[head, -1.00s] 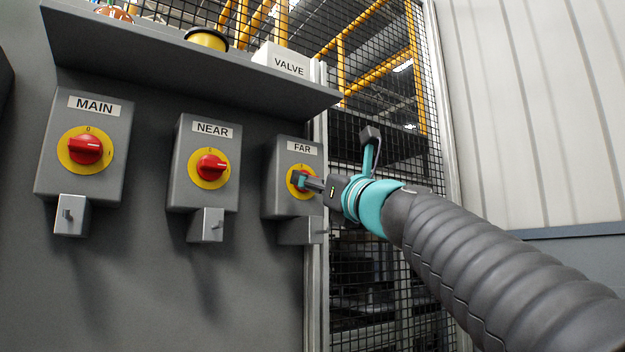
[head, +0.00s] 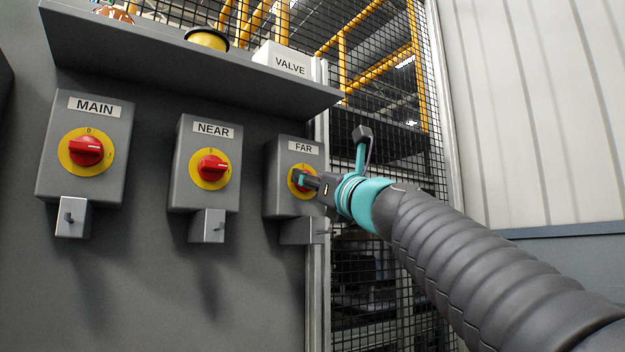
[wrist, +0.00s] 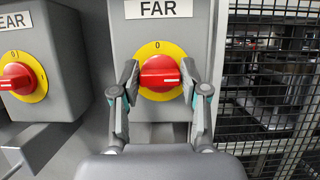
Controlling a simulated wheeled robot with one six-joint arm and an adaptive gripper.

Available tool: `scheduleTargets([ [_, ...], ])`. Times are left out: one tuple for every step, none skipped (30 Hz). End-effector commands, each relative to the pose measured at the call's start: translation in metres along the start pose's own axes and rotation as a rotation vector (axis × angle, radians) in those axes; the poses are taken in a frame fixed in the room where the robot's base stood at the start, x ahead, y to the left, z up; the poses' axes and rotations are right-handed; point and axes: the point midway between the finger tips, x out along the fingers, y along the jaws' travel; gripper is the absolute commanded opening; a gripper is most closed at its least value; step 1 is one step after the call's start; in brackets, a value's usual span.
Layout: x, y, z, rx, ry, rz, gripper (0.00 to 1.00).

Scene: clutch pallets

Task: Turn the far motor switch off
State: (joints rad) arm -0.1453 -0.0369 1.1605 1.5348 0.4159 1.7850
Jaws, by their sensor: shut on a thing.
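The far motor switch is a grey box (head: 280,205) labelled FAR, with a yellow dial (wrist: 158,95) and a red knob (wrist: 160,74). The knob lies level, its white mark pointing right, and a 0 shows at the top of the dial. My gripper (wrist: 159,82) has one finger at each end of the knob and is shut on it. In the head view my gripper (head: 308,182) comes in from the right and partly hides the knob.
The MAIN switch (head: 86,150) and the NEAR switch (head: 211,168) stand to the left, knobs level. A shelf (head: 180,66) with a VALVE block (head: 284,59) juts out above. Small brackets (head: 208,226) sit below the boxes. Black mesh fence (head: 375,290) is to the right.

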Motion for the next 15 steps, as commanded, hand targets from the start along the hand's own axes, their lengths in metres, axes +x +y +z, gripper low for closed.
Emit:
scheduleTargets([
  [0.0002,-0.0001,0.0000,-0.007,0.000,0.003,0.10],
  [0.0002,-0.0002,-0.0001,-0.012,0.000,0.005,0.10],
  [0.0002,-0.0004,-0.0003,-0.022,0.000,0.009,0.10],
  [0.0002,-0.0005,-0.0003,-0.031,0.000,0.013,0.10],
  [0.0002,-0.0006,-0.0005,-0.043,0.000,0.017,0.10],
  [0.0001,-0.0006,-0.0004,-0.060,-0.001,0.025,0.10],
  [0.0000,-0.0008,-0.0002,-0.075,-0.001,0.030,0.10],
  [-0.0001,-0.0011,0.0000,-0.092,-0.001,0.036,0.10],
  [-0.0002,-0.0010,0.0000,-0.115,-0.001,0.047,0.10],
  [-0.0001,-0.0012,-0.0001,-0.135,-0.001,0.054,0.10],
  [0.0000,-0.0011,-0.0002,-0.156,-0.001,0.064,0.10],
  [0.0001,-0.0012,-0.0001,-0.186,-0.001,0.076,0.10],
  [0.0002,-0.0014,-0.0001,-0.210,-0.001,0.086,0.10],
  [0.0003,-0.0017,-0.0002,-0.234,-0.001,0.096,0.10],
  [0.0003,-0.0017,0.0002,-0.268,-0.001,0.110,0.10],
])
